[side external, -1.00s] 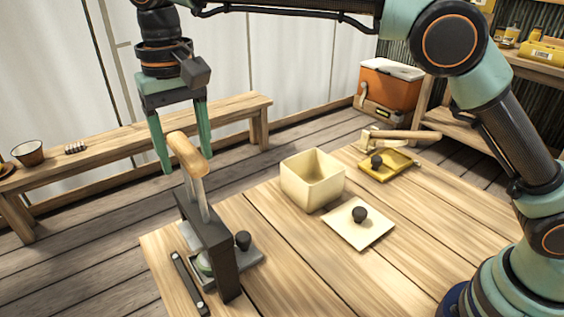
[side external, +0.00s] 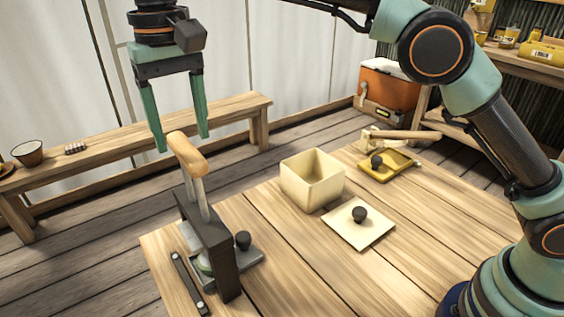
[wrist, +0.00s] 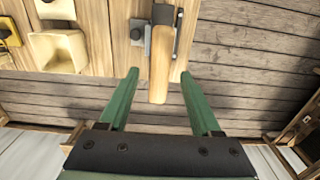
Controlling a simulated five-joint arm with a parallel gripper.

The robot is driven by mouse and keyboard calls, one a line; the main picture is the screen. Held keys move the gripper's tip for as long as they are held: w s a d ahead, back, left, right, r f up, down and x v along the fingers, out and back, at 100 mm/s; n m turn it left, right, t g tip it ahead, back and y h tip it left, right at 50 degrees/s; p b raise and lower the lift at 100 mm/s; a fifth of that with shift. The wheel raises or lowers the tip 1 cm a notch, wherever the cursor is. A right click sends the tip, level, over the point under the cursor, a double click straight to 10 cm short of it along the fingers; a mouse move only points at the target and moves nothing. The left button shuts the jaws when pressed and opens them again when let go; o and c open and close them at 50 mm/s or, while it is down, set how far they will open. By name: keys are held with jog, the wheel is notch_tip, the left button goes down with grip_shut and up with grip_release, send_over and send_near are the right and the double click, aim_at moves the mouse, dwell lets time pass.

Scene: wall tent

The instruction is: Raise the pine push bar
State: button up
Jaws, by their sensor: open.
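The pine push bar (side external: 187,154) is a rounded light-wood handle on two grey rods above a dark upright frame (side external: 217,250) at the table's left corner. It stands raised well above the frame. My gripper (side external: 183,145) is open and empty, its two green fingers pointing down around or just above the bar in the side view. In the wrist view the bar (wrist: 159,78) lies between and beyond the fingertips of my gripper (wrist: 158,77), with space on both sides. Whether the fingers are level with the bar in depth I cannot tell.
A cream open box (side external: 312,180) and its knobbed lid (side external: 358,222) sit on the table (side external: 300,270). A yellow tray (side external: 388,168) and a hammer (side external: 400,135) are behind them. A dark strip (side external: 188,283) lies beside the frame. The table's front middle is clear.

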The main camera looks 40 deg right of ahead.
jog(key=shift+r, duration=1.45)
jog(key=d+r+t, duration=0.2)
jog(key=d+r, duration=0.2)
jog(key=d, duration=1.2)
jog(key=s+d+f+t, duration=0.1)
jog(key=s+d+f, duration=0.3)
jog(key=s+d, duration=0.1)
jog(key=s+d+f+t, duration=0.2)
jog(key=s+d+f, duration=0.2)
jog(key=d, duration=0.4)
jog(key=shift+s, duration=0.6)
